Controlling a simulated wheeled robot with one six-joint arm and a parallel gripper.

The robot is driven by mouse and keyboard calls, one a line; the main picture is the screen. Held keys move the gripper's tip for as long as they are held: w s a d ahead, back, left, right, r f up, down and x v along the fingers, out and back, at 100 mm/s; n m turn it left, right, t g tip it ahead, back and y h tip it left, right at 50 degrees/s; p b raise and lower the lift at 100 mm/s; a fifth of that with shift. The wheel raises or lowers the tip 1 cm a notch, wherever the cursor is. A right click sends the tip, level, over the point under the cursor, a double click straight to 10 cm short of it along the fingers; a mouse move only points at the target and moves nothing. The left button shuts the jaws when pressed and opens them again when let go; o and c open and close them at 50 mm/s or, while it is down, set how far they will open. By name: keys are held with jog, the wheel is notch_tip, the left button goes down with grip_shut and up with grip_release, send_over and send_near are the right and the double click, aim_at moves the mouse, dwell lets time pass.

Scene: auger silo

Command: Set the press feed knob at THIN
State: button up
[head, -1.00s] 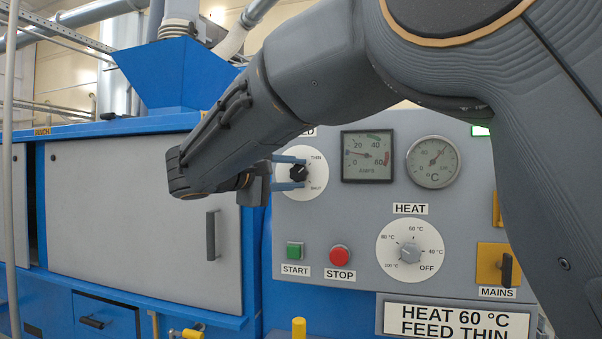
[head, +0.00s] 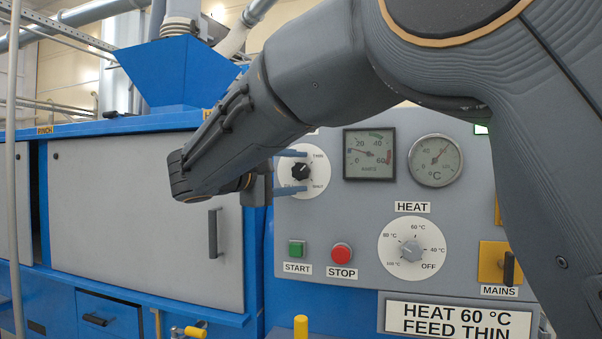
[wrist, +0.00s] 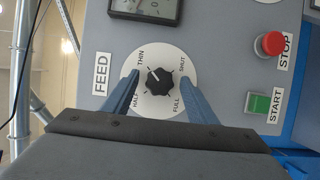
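The black press feed knob (wrist: 159,81) sits on a white dial (wrist: 160,55) beside the FEED label, with THIN, SHUT, FULL and HALF marked around it. In the wrist view its pale pointer line aims up-left, toward THIN. The knob also shows in the head view (head: 301,171). My gripper (wrist: 159,76) is open, its two blue fingers standing on either side of the knob with gaps between. In the head view my gripper (head: 304,172) has one finger above the knob and one below. The lower finger covers part of the dial there.
The HEAT knob (head: 411,251), green START button (head: 297,249), red STOP button (head: 341,253) and yellow MAINS switch (head: 497,263) share the grey panel. A gauge (head: 368,154) is right of the dial. A sign (head: 459,318) reads HEAT 60 °C, FEED THIN.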

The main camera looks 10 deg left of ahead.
jog(key=v, duration=0.8)
jog(key=shift+b, duration=0.4)
jog(key=shift+w+d+f, duration=0.1)
jog(key=d+f+m+g+p, duration=0.3)
jog(key=d+f+g, duration=0.6)
jog(key=d+f, duration=1.35)
jog(key=s+d+f+m+g+y+p, duration=0.1)
jog(key=s+d+f+m+g+y, duration=0.1)
jog(key=s+d+f, duration=0.3)
jog(key=s+d+f+m+g+y+p, duration=0.2)
jog(key=s+d, duration=0.4)
jog(key=s, duration=0.4)
jog(key=s+d+f+m+g+y+p, duration=0.2)
jog(key=s+d+f+m+g+y, duration=0.1)
jog(key=s+d+f+m+y, duration=0.1)
jog(key=s+d+f+m, duration=0.1)
jog(key=s+d+f, duration=0.1)
jog(key=s+f, duration=0.1)
jog(key=shift+s+f+m, duration=0.3)
jog(key=shift+s, duration=0.4)
